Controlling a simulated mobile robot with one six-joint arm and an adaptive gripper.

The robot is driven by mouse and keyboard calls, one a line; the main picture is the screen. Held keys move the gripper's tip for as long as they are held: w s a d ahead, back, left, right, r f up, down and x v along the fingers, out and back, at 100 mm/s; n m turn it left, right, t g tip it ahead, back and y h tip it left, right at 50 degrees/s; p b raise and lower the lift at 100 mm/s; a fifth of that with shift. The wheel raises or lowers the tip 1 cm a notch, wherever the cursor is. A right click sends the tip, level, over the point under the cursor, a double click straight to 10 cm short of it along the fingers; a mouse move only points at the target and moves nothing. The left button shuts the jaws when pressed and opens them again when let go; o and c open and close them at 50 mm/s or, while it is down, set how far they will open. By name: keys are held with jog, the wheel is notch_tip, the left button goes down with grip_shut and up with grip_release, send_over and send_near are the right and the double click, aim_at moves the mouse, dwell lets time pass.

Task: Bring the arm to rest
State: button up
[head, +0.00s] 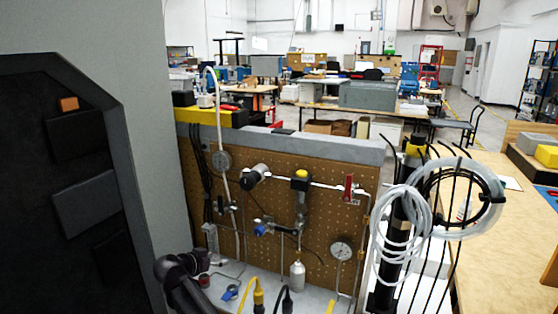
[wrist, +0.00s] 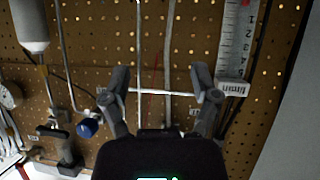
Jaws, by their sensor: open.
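In the wrist view my gripper (wrist: 160,76) shows with its two fingers spread wide apart. It is open, facing a brown pegboard (wrist: 185,15). Thin vertical tubes and a pale horizontal rod show between the fingers; I cannot tell how far behind them these lie. In the head view a dark link of my arm (head: 182,280) shows at the lower left, in front of the panel. The fingers cannot be made out there.
The panel carries a pressure gauge (head: 341,250), a red-handled valve (head: 348,187) and a white bottle (head: 297,276). Coiled clear tubing (head: 398,236) hangs at the right. A blue knob (wrist: 88,127) and a numbered scale (wrist: 237,40) flank my fingers. A wooden table (head: 500,240) stands right.

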jog(key=s+d+g+p, duration=0.1)
jog(key=d+g, duration=0.1)
jog(key=d, duration=0.5)
jog(key=s+d+f+n+g+p, duration=0.1)
jog(key=d+g+p, duration=0.1)
jog(key=d, duration=0.6)
jog(key=s+d+g+p, duration=0.1)
jog(key=s+d+g, duration=0.1)
jog(key=d, duration=0.5)
jog(key=shift+d+f+n+y, duration=0.25)
jog(key=shift+f+n+y, duration=0.05)
jog(key=shift+f+y, duration=0.1)
jog(key=s+d+g+p, duration=0.1)
jog(key=s+d, duration=0.1)
jog(key=d, duration=0.1)
jog(key=s+d+n+g+y+p, duration=0.1)
jog(key=d, duration=0.2)
jog(key=s+d+g+y+p, duration=0.1)
jog(key=s+d, duration=0.1)
jog(key=d, duration=0.1)
jog(key=shift+s+d+r, duration=0.15)
jog(key=shift+s, duration=0.2)
jog(key=s+d+r+n+g+y+p, duration=0.1)
jog(key=s+d+n+y+p, duration=0.1)
jog(key=s+d, duration=0.4)
jog(key=shift+s+d+r+n+g+y+p, duration=0.3)
jog(key=shift+s+d+r+g+y+p, duration=0.1)
jog(key=shift+s+y, duration=0.45)
